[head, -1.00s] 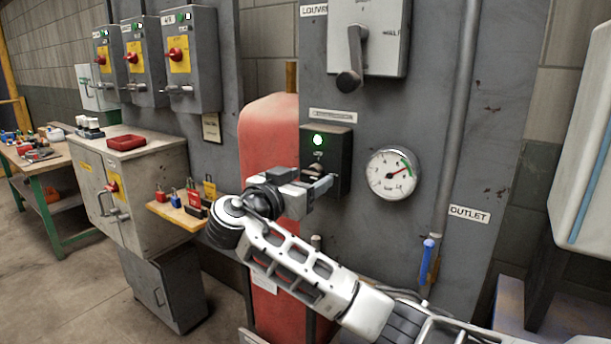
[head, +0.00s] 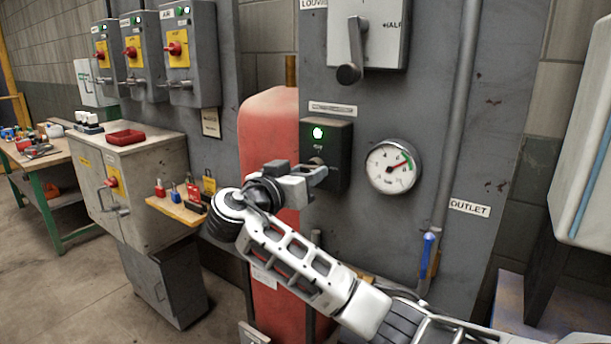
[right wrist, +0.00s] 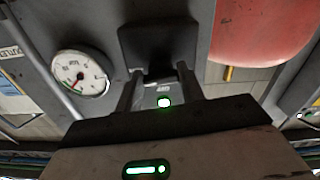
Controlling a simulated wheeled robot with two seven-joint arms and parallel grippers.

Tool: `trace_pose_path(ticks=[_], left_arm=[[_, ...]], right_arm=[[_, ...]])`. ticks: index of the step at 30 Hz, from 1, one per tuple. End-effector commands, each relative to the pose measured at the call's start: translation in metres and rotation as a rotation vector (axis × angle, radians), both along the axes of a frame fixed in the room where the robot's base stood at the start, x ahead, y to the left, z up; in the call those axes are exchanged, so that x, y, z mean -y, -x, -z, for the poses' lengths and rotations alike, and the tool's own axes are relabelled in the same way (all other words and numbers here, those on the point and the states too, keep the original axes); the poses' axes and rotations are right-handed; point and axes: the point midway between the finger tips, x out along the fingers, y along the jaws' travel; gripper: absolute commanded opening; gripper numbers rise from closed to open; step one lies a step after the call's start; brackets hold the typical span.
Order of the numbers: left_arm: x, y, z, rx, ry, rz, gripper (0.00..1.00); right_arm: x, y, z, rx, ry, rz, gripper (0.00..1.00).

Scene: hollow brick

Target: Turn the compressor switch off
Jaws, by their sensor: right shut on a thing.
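The compressor switch box (head: 340,158) is a dark box on the grey panel, with a lit green lamp (head: 317,132) near its top. My right gripper (head: 318,171) is at the lower front of the box and covers the switch lever in the head view. In the right wrist view, the two fingers (right wrist: 160,88) stand on either side of a small dark part on the box (right wrist: 158,45), shut on it. The lit lamp also shows there (right wrist: 164,102). The lever's exact position is hidden. My left gripper is not in view.
A pressure gauge (head: 393,166) is right of the box, and a red tank (head: 268,130) is to the left. A grey lever box (head: 380,35) hangs above. A small shelf with padlocks (head: 178,210) juts out at left. A blue-handled valve (head: 428,250) is lower right.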

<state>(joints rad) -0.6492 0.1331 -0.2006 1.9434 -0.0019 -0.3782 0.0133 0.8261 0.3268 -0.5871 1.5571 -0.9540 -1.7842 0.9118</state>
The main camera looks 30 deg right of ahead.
Motion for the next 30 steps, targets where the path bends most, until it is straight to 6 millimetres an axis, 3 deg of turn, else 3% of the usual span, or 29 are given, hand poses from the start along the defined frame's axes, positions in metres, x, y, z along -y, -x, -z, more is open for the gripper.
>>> trace_pose_path(ticks=[30], left_arm=[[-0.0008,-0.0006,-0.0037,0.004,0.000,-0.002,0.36]], right_arm=[[0.0002,0.0025,-0.0017,-0.873,0.359,-0.004,0.16]])
